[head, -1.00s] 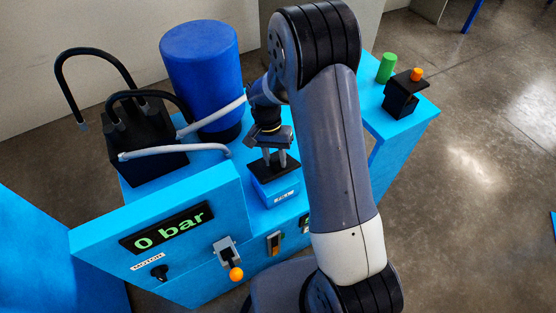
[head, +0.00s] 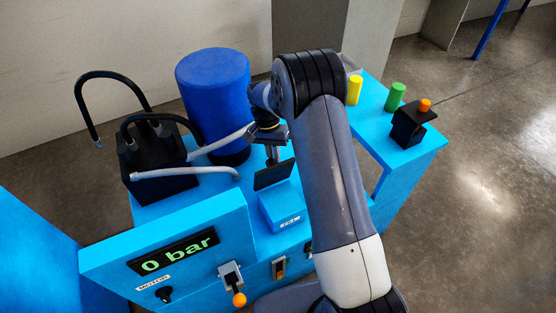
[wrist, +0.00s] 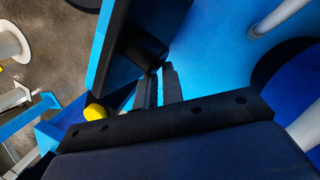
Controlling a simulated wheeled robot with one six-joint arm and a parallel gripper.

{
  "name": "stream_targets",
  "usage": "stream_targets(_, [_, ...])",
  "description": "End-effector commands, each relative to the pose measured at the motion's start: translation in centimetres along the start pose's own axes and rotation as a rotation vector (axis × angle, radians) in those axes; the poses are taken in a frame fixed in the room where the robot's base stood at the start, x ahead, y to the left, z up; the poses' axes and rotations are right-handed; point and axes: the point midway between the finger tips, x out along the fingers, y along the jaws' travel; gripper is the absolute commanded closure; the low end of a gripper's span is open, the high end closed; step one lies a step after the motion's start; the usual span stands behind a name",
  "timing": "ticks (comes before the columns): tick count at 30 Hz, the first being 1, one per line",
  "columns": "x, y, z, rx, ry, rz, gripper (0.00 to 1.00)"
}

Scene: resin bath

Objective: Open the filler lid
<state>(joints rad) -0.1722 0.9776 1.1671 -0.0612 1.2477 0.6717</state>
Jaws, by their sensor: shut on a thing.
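The blue filler box (head: 284,208) with a small label on its front stands on the blue bench. Its black filler lid (head: 273,175) is tilted up steeply at the back edge of the box, and the blue top below it is exposed. My gripper (head: 272,158) is behind the raised lid, shut on it, with the fingertips partly hidden by the lid. In the wrist view the lid (wrist: 122,60) shows as a dark panel with a black knob, and my gripper fingers (wrist: 160,82) are at this knob.
A blue drum (head: 213,95) and a black box with hoses (head: 155,165) stand left of my gripper. A panel (head: 180,250) reading 0 bar is in front. Yellow (head: 354,90) and green (head: 395,97) cylinders and a black block with an orange knob (head: 408,125) stand on the right.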

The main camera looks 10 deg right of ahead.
Motion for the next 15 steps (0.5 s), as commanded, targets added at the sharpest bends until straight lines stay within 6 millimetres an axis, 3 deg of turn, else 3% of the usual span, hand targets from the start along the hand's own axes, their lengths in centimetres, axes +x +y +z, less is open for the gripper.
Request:
stream_targets(1, [0.55, -1.61, 0.78, -0.007, -0.021, -0.016, 1.0])
stream_targets(15, [0.15, -1.19, 0.7, -0.005, -0.019, -0.014, 0.63])
